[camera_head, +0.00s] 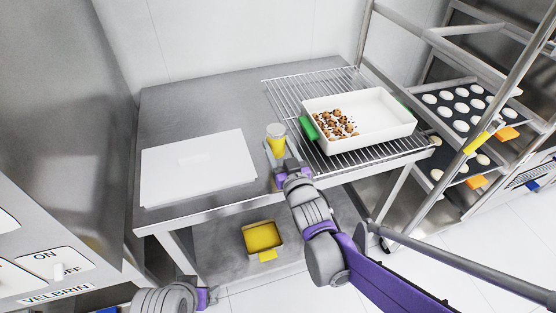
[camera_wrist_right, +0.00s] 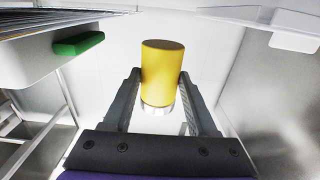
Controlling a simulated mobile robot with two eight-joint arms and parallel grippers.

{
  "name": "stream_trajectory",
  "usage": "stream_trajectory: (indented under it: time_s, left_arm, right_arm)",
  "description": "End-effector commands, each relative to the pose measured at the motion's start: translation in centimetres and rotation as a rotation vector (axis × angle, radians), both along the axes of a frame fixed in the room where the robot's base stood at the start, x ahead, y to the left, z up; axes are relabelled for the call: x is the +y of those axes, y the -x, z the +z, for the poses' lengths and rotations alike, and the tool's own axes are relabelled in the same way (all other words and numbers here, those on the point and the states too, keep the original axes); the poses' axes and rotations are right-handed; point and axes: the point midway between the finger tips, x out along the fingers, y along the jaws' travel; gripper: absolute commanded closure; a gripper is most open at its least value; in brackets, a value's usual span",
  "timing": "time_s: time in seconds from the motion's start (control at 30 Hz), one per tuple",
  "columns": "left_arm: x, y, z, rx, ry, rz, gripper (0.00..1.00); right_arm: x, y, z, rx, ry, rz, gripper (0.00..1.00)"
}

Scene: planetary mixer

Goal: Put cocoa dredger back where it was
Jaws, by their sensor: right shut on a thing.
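The cocoa dredger (camera_head: 277,145) is a yellow cylinder with a pale top, upright over the steel table between the white board and the wire rack. My right gripper (camera_head: 276,162) reaches it from the front and is shut on it. In the right wrist view the yellow dredger (camera_wrist_right: 161,72) sits between the two dark fingers (camera_wrist_right: 160,100). I cannot tell whether its base touches the table. Part of my left arm, with a purple piece (camera_head: 205,297), shows at the bottom edge; its finger state is unclear.
A white board (camera_head: 195,165) lies on the table's left. A wire rack (camera_head: 300,85) holds a white tray (camera_head: 385,135) with brown pieces and green handles. A yellow bin (camera_head: 262,238) stands on the lower shelf. A trolley with trays (camera_head: 465,110) stands right.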

Motion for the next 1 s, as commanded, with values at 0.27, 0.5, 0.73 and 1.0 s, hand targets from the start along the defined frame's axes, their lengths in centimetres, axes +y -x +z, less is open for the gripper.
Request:
stream_trajectory:
  time_s: [0.27,0.5,0.73,1.0]
  left_arm:
    - [0.0,0.0,-1.0,0.003,0.000,0.000,0.29]
    - [0.0,0.0,-1.3,0.004,0.000,0.000,0.29]
    - [0.0,0.0,-1.7,0.006,0.000,0.000,0.29]
    - [0.0,0.0,-1.6,0.005,0.000,0.000,0.29]
  right_arm:
    - [0.0,0.0,-3.0,0.000,0.000,0.000,1.00]
    - [0.0,0.0,-4.1,-0.001,0.000,0.000,1.00]
    - [0.0,0.0,-4.5,0.000,0.000,0.000,1.00]
    - [0.0,0.0,-4.5,0.000,0.000,0.000,0.12]
